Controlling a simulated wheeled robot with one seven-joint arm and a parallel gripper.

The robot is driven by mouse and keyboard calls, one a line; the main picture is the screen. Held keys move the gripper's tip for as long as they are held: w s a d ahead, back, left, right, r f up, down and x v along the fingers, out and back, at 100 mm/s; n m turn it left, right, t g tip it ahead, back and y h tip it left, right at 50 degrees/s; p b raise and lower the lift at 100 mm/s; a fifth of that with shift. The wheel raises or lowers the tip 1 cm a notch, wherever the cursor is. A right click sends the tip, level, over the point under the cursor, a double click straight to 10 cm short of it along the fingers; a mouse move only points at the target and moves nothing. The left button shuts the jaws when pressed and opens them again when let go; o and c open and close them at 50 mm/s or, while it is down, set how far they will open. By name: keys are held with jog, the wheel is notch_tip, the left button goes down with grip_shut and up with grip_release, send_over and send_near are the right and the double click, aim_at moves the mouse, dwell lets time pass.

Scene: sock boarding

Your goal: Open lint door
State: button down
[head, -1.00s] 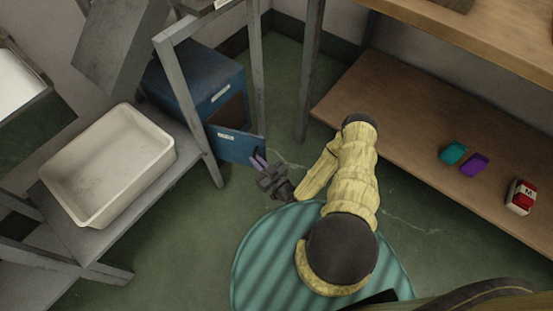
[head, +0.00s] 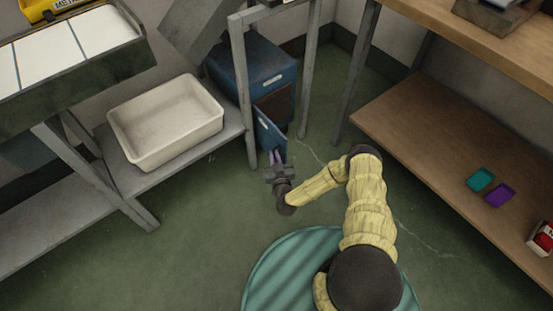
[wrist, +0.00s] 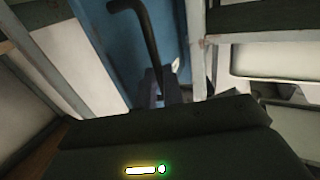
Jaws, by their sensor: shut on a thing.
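The blue cabinet (head: 250,68) stands low behind a grey frame leg. Its lint door (head: 268,132) is swung out from the front, with a dark opening (head: 277,105) beside it. My gripper (head: 276,157) is at the door's near, lower edge and is shut on the door there. The exact grip point is too small to tell. In the wrist view, a blue panel (wrist: 112,50) fills the upper middle, with a black bent bar (wrist: 145,35) in front of it. The fingers (wrist: 162,92) are partly hidden behind the dark gripper body.
A cream tub (head: 165,120) sits on a grey low shelf at left. A grey frame leg (head: 243,95) stands close to the door. A wooden bench (head: 440,150) with teal and purple items is at right. The green floor below my gripper is clear.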

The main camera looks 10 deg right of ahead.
jog(key=shift+w+d+r, duration=0.3)
jog(key=shift+w+d, duration=0.05)
jog(key=shift+w, duration=0.05)
jog(key=c, duration=1.6)
grip_release()
jog(key=shift+o, duration=0.4)
jog(key=shift+s+f, duration=0.1)
